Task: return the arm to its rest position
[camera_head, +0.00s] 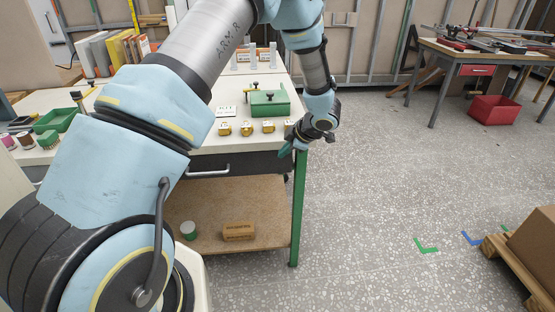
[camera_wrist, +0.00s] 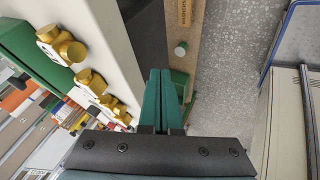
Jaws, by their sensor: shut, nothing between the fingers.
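My arm reaches forward from the lower left of the head view and bends down at the workbench's right front corner. My gripper (camera_head: 286,151) hangs beside the front edge of the workbench (camera_head: 225,140), near the green leg. In the wrist view the two green fingers of my gripper (camera_wrist: 161,72) lie together, with nothing held between them. Several brass fittings (camera_head: 247,129) stand in a row on the benchtop close to the gripper. They also show at the left of the wrist view (camera_wrist: 62,46), apart from the fingers.
A green box (camera_head: 270,103) stands on the benchtop behind the fittings. The lower shelf (camera_head: 265,205) holds a small brown block (camera_head: 238,232) and a green-and-white can (camera_head: 188,230).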

